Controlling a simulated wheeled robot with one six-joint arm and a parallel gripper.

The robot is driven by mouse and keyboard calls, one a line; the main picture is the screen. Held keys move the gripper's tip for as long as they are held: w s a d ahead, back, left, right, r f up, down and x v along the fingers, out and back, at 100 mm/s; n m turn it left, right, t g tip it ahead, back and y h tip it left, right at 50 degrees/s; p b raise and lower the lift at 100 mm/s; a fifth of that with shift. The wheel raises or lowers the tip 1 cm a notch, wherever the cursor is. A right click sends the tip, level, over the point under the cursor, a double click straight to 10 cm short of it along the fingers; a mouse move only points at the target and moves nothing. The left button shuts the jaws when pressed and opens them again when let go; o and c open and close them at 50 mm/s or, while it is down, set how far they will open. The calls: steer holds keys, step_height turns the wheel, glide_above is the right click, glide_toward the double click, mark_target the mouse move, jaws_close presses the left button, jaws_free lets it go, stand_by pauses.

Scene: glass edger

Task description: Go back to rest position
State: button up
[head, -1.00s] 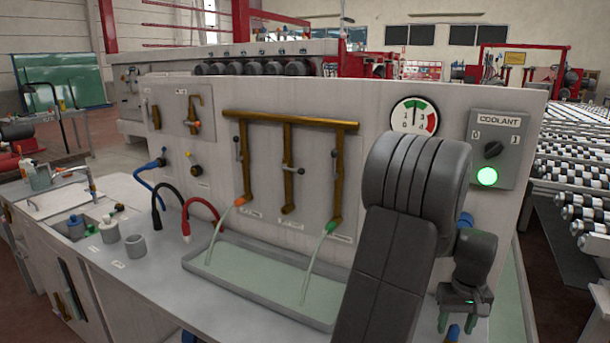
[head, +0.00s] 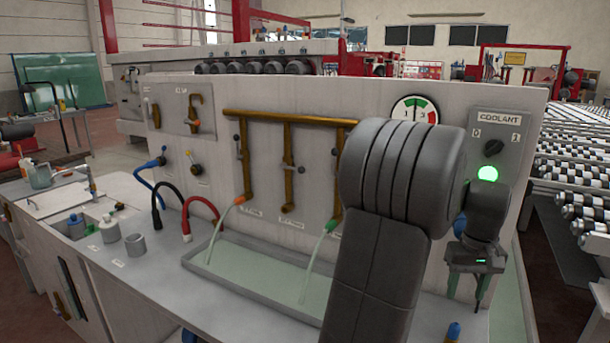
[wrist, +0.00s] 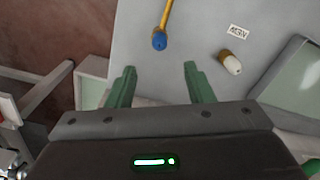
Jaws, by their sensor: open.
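My gripper (head: 468,290) is at the right in the head view, in front of the machine's pale panel and below the coolant box (head: 495,132). It points down and its fingers are apart. In the wrist view the green fingers of my gripper (wrist: 160,70) are spread with nothing between them. Past them a blue-tipped yellow rod (wrist: 160,41) and a white-capped brass piece (wrist: 231,64) lie on the grey surface. My arm hides part of the panel and tray.
The tray (head: 215,262) catches streams from an orange nozzle (head: 239,200) and a green nozzle (head: 331,225). A gauge (head: 414,110) sits above my arm. The green lamp (head: 488,174) is lit. Small cups stand on the left counter. A roller conveyor (head: 580,170) runs at the right.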

mark_target(456, 324)
step_height(456, 324, down, 11)
steer(key=shift+r, duration=0.15)
step_height(456, 324, up, 2)
steer(key=shift+w+d+r+p, duration=0.15)
steer(key=shift+r+p, duration=0.1)
steer(key=shift+p, duration=0.8)
steer(key=shift+b, duration=0.35)
step_height(456, 324, up, 6)
steer(key=p, duration=0.4)
steer(key=shift+r, duration=0.15)
steer(key=shift+b, duration=0.35)
